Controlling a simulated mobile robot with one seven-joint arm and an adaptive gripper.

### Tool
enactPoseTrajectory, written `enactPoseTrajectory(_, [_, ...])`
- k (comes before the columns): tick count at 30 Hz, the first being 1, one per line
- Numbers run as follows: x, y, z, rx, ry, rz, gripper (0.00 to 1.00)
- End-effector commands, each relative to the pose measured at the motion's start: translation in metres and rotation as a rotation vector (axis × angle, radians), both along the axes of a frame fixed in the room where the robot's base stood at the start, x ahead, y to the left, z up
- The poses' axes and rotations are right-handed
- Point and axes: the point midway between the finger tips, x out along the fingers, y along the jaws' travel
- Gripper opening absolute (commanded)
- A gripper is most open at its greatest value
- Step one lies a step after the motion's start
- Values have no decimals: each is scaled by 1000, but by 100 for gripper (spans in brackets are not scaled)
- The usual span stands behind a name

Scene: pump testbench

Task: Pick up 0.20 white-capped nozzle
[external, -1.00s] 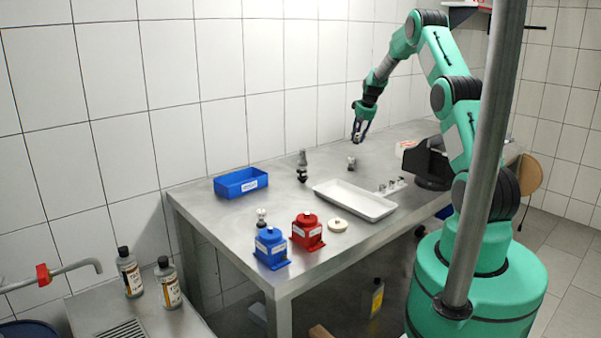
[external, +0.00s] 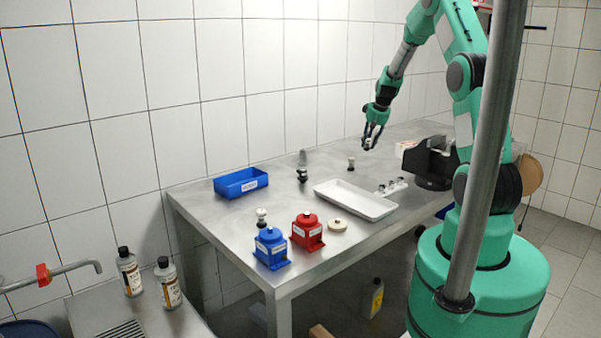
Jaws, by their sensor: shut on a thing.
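My gripper (external: 370,147) is above the far part of the steel table, behind the white tray. Its fingers are shut on a small pale part (external: 368,142), which looks like a white-capped nozzle. The fingers partly hide it, and its marking is too small to read. The part is held clear of the table. A small dark nozzle-like piece with a light top (external: 351,163) stands on the table below and left of my gripper.
A white tray (external: 345,203) lies mid-table, with several small fittings (external: 392,186) at its right edge. A blue bin (external: 241,183), a dark upright fitting (external: 302,172), a red pump block (external: 307,232) and a blue one (external: 270,248) also stand on the table (external: 215,215).

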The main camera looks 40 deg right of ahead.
Motion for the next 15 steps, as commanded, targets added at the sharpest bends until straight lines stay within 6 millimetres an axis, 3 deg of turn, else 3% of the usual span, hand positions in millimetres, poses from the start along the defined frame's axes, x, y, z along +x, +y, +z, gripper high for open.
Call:
enactPoseTrajectory(6, [-12, 7, 2, 0, -1, -1, 2])
enactPoseTrajectory(15, [-15, 8, 2, 0, -2, -1, 2])
